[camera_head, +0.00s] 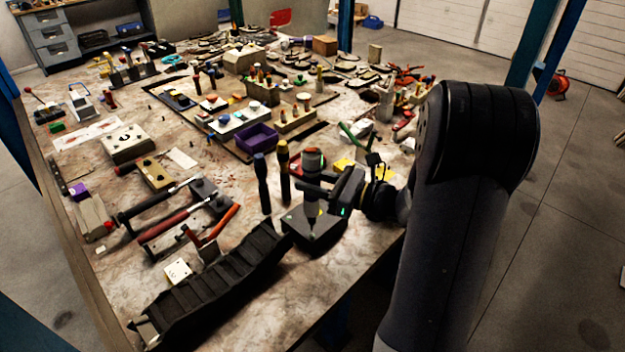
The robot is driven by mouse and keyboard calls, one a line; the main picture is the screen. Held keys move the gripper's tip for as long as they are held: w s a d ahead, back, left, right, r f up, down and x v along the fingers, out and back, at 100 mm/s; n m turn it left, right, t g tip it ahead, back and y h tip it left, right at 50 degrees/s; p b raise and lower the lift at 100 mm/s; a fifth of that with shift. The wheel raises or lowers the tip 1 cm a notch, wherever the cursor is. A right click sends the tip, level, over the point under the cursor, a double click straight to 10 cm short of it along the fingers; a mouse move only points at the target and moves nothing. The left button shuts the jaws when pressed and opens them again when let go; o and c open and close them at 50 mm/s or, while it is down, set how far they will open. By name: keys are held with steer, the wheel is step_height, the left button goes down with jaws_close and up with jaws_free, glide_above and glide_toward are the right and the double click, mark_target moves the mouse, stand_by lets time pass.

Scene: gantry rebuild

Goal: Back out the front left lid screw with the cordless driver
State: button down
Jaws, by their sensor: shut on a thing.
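My gripper (322,190) is at the near right of the bench, reaching in from the right. It is shut on an upright tool with a grey top and red band (312,161), which looks like the cordless driver. The tool's lower end is over a dark box-like base (328,236); I cannot tell whether it touches it. A pale box with dark spots on top (127,144) lies at the left of the bench, far from my gripper. I cannot tell which part is the lid, and no front left screw can be made out.
Two upright handles, dark blue (262,184) and yellow-topped (284,172), stand close left of my gripper. A black ribbed strip (215,280) lies in front. Hammers (160,200) lie to the left. A purple bin (257,137) and many small parts crowd the bench behind.

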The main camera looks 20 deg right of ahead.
steer(key=shift+f+b, duration=1.05)
steer(key=shift+f, duration=0.15)
stand_by(1.5)
steer(key=shift+r, duration=0.2)
stand_by(0.7)
steer(key=shift+r+p, duration=1.55)
steer(key=shift+r, duration=0.2)
